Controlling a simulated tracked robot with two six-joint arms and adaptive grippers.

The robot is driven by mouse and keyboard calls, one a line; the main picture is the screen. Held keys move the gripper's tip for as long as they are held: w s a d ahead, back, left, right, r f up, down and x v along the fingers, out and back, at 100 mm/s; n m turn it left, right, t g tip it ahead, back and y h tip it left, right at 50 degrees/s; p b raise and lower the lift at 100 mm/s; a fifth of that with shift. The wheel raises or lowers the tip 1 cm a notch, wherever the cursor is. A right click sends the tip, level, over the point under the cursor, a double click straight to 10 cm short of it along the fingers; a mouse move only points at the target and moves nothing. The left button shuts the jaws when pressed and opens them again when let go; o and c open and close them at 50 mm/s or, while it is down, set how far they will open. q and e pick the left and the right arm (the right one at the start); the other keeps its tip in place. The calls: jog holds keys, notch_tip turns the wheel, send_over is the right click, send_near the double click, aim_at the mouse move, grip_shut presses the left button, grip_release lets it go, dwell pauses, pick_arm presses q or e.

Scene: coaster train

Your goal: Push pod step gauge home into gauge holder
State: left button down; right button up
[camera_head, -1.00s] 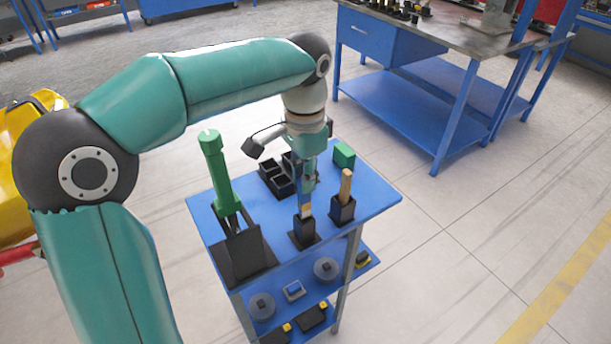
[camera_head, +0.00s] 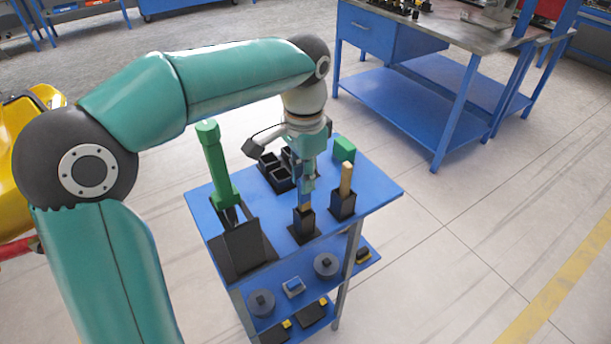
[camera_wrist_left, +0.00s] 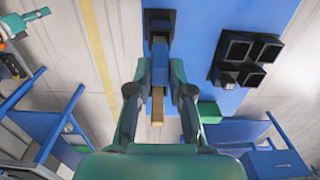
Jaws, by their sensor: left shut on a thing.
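The pod step gauge appears as a blue bar (camera_wrist_left: 160,66) between my gripper fingers in the wrist view. My left gripper (camera_head: 306,182) is shut on it, pointing down over the trolley. A tan part of the gauge (camera_head: 305,208) shows below the fingers, its lower end inside the black gauge holder (camera_head: 303,226), so the inserted length is hidden. The gauge looks roughly upright. A black holder also shows ahead of the fingers in the wrist view (camera_wrist_left: 158,18). A tan piece lies below the blue bar there; I cannot tell whether it belongs to this gauge. My right gripper is out of view.
A second black holder (camera_head: 343,206) with a tan bar (camera_head: 346,178) stands close on the right. A green-handled tool (camera_head: 216,165) stands in a larger black holder (camera_head: 243,247) on the left. Black bins (camera_head: 278,175) and a green block (camera_head: 344,150) stand behind on the blue trolley (camera_head: 375,190).

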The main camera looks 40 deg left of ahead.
pick_arm(q)
jog(key=shift+f+b, duration=0.5)
jog(key=shift+f, duration=0.2)
jog(key=shift+c, duration=0.9)
grip_release()
jog(key=shift+r, duration=0.1)
notch_tip(320, 180, up, 7)
jog(key=p, duration=0.7)
jog(key=shift+w, duration=0.1)
dwell(0.4)
